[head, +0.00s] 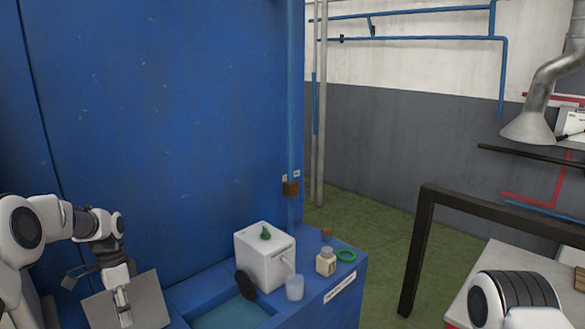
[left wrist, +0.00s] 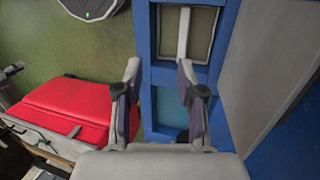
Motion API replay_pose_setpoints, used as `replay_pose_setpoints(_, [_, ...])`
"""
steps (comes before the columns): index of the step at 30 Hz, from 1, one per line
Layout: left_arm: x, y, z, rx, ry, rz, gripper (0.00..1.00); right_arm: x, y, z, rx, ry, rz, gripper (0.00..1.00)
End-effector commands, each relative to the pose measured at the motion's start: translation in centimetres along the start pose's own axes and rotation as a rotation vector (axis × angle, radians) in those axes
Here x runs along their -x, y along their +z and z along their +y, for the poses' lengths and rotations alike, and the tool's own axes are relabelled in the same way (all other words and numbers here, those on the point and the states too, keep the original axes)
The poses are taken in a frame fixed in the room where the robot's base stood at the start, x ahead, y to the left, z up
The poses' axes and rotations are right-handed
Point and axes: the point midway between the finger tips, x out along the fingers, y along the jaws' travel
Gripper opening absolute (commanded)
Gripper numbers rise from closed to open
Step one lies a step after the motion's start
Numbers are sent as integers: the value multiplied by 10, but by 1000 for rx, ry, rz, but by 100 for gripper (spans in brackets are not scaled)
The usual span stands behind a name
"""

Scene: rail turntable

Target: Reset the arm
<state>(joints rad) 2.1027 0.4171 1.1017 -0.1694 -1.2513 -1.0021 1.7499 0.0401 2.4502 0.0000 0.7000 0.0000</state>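My left arm (head: 62,222) comes in from the left and bends down at the wrist. My left gripper (head: 122,302) points down in front of a grey panel (head: 150,297) beside the blue counter. In the left wrist view, the two fingers of my left gripper (left wrist: 160,78) stand wide apart with nothing between them. Part of my right arm (head: 515,295) shows at the bottom right of the head view. Its gripper is out of the picture.
A white box (head: 264,257) with a small green item on top, a clear cup (head: 295,288), a jar (head: 326,261) and a green ring (head: 346,255) stand on the blue counter (head: 352,285). A dark frame (head: 417,255) stands right. A red case (left wrist: 68,105) shows in the left wrist view.

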Motion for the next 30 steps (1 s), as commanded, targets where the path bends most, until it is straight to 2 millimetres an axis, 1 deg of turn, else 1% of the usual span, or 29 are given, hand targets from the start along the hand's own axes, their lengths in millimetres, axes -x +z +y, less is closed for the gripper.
replay_pose_setpoints(1, [-13, -1, 6, -8, 19, -24, 39, -2, 0, 0, 0, 0, 1, 40])
replay_pose_setpoints(5, [-49, -2, 26, -32, 79, -91, 39, -4, 0, 0, 0, 0, 1, 40])
replay_pose_setpoints(8, [-83, -2, 46, -55, 125, -143, 39, -5, 0, 0, 0, 0, 1, 40])
replay_pose_setpoints(11, [-125, 0, 70, -71, 161, -190, 39, -7, 0, 0, 0, 0, 0, 40])
replay_pose_setpoints(14, [-178, 6, 102, -67, 191, -237, 39, -10, 0, 0, 0, 0, 0, 40])
replay_pose_setpoints(15, [-203, 10, 119, -59, 199, -256, 39, -11, 0, 0, 0, 0, 0, 40])
replay_pose_setpoints(17, [-243, 21, 149, -33, 202, -281, 39, -13, 0, 0, 0, 0, 0, 40])
replay_pose_setpoints(18, [-270, 31, 172, -6, 199, -295, 39, -14, 0, 0, 0, 0, 0, 40])
replay_pose_setpoints(20, [-307, 50, 208, 54, 180, -305, 39, -16, 0, 0, 0, 0, 0, 40])
replay_pose_setpoints(21, [-329, 66, 234, 105, 158, -305, 39, -17, 0, 0, 0, 0, 0, 40])
replay_pose_setpoints(22, [-341, 77, 252, 151, 137, -299, 39, -18, 0, 0, 0, 0, 1, 40])
replay_pose_setpoints(24, [-358, 100, 286, 264, 72, -261, 39, -19, 0, 0, 0, 0, 0, 40])
replay_pose_setpoints(26, [-361, 114, 305, 373, 7, -204, 39, -19, 0, 0, 0, 0, 0, 40])
replay_pose_setpoints(27, [-359, 118, 311, 444, -37, -151, 39, -18, 0, 0, 0, 0, 0, 40])
replay_pose_setpoints(28, [-356, 119, 313, 499, -69, -107, 39, -18, 0, 0, 0, 0, 0, 40])
replay_pose_setpoints(30, [-350, 114, 308, 612, -133, 1, 39, -18, 0, 0, 0, 0, 0, 40])
